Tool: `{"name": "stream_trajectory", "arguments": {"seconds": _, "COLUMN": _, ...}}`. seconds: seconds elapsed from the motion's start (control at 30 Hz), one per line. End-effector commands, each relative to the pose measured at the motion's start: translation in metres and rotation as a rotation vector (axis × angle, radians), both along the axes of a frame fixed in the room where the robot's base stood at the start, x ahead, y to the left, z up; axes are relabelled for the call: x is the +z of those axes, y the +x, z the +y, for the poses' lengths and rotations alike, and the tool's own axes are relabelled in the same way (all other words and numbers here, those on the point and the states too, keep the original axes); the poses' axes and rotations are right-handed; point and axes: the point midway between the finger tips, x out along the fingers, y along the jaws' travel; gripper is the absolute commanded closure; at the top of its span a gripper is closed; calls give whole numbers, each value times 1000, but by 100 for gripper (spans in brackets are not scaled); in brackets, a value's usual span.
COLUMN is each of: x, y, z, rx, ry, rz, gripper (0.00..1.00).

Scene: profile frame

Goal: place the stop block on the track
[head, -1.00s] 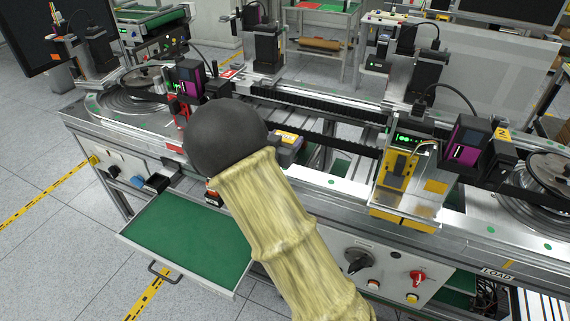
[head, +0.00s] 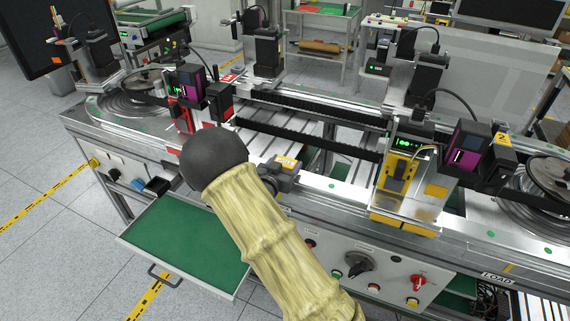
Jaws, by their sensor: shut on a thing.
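My arm's cream sleeve and black rounded joint fill the middle of the head view and hide what lies behind them. My gripper's fingers are not visible. A grey blocky thing with a yellow label (head: 284,172) shows just right of the joint, over the front edge of the bench; I cannot tell whether it is part of my arm or something held. I cannot make out a stop block for certain. The track shows as two dark parallel strips along the bench, the far strip (head: 315,107) and the near strip (head: 300,138).
A yellow-and-clear station (head: 405,190) stands at the right of the bench, with a purple-and-black unit (head: 466,148) beside it. A red fixture (head: 186,117) stands at the left. An open drawer with a green base (head: 185,240) juts out at the front left.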

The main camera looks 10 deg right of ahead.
Motion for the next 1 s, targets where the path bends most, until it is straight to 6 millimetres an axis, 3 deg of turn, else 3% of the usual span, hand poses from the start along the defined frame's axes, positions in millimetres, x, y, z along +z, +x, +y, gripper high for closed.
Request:
{"name": "stream_trajectory", "arguments": {"seconds": 0.27, "x": -2, "y": 0, "z": 0, "rx": 0, "ry": 0, "rz": -1, "gripper": 64}}
{"name": "stream_trajectory", "arguments": {"seconds": 0.3, "x": -3, "y": 0, "z": 0, "rx": 0, "ry": 1, "rz": -1, "gripper": 35}}
{"name": "stream_trajectory", "arguments": {"seconds": 0.4, "x": -2, "y": 0, "z": 0, "rx": 0, "ry": 1, "rz": -1, "gripper": 15}}
{"name": "stream_trajectory", "arguments": {"seconds": 0.8, "x": 3, "y": 0, "z": 0, "rx": 0, "ry": 1, "rz": -1, "gripper": 15}}
{"name": "stream_trajectory", "arguments": {"seconds": 1.0, "x": 4, "y": -21, "z": 17, "rx": 2, "ry": 2, "rz": 0, "gripper": 15}}
